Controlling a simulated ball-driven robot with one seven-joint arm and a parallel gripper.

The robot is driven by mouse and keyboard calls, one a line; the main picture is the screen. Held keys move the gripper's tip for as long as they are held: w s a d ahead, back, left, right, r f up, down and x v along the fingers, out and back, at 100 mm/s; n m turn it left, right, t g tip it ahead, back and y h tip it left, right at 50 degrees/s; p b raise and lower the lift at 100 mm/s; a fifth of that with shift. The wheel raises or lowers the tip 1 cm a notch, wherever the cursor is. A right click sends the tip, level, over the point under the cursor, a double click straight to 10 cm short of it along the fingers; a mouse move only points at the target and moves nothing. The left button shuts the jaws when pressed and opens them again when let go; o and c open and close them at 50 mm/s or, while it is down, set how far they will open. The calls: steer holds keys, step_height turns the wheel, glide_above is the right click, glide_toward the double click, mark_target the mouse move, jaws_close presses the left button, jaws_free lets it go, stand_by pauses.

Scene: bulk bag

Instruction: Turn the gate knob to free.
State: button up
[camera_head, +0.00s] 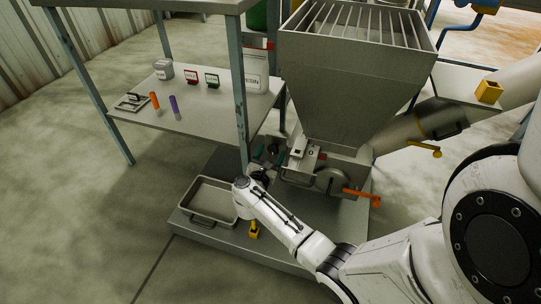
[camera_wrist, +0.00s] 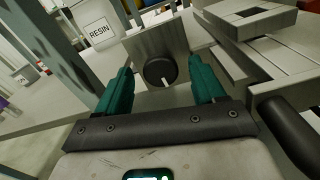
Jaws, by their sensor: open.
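In the wrist view a dark round knob (camera_wrist: 160,71) with a short white mark on its lower edge sits on a pale plate (camera_wrist: 150,42). I take it to be the gate knob; no free marking is legible. My gripper (camera_wrist: 163,67) is open, its two teal fingers on either side of the knob, with a visible gap on each side. I cannot tell how deep the fingertips reach. In the head view my gripper (camera_head: 268,155) is at the left foot of the grey hopper (camera_head: 340,100), and the knob is small and partly hidden there.
A bench (camera_head: 205,103) with small items stands left of the hopper. A container labelled RESIN shows in the wrist view (camera_wrist: 97,33). A metal tray (camera_head: 212,221) lies below my gripper. An orange handle (camera_head: 362,195) sticks out right of the hopper base. A dark bar (camera_wrist: 292,130) is close at right.

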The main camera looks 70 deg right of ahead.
steer(key=c, duration=1.1)
steer(key=shift+o, duration=0.2)
